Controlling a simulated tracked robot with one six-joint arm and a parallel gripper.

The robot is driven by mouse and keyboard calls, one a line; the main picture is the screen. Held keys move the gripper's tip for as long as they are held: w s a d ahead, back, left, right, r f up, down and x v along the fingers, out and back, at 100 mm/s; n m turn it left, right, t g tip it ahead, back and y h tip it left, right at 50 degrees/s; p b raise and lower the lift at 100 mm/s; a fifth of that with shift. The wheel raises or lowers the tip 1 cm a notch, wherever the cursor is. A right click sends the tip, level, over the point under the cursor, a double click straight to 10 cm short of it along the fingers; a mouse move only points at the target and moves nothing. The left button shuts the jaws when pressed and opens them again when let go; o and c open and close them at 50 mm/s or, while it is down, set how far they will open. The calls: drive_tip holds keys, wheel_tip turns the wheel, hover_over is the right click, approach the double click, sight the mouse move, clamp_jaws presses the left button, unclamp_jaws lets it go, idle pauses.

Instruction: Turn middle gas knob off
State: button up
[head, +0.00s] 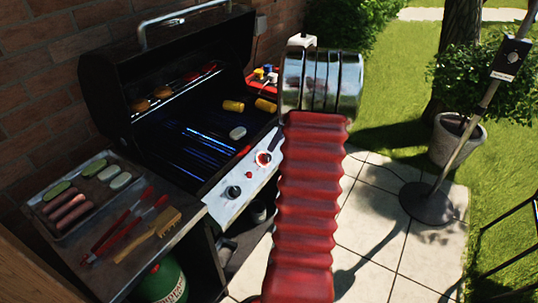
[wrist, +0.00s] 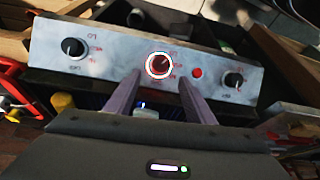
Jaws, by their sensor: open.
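The middle gas knob (wrist: 159,65) sits on the grill's steel control panel (wrist: 110,52) with a glowing red and white ring around it. It also shows lit in the head view (head: 263,158). The knob's exact pointer angle is too small to tell. My gripper (wrist: 160,83) is open and empty. Its two purple fingers point at the panel, one to each side of the middle knob in the picture. I cannot tell whether they touch it. In the head view my red arm hides the gripper and part of the panel.
Black knobs (wrist: 73,47) (wrist: 233,79) flank the middle one, and a red button (wrist: 196,72) is beside it. The open grill (head: 190,135) holds food and blue flames. A food tray (head: 85,205), red tongs (head: 118,228) and a wooden brush (head: 150,232) lie on the side shelf.

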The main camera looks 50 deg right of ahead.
sight(268, 156)
drive_tip(key=x, duration=0.9)
drive_tip(key=shift+f, duration=0.2)
drive_tip(key=c, duration=1.1)
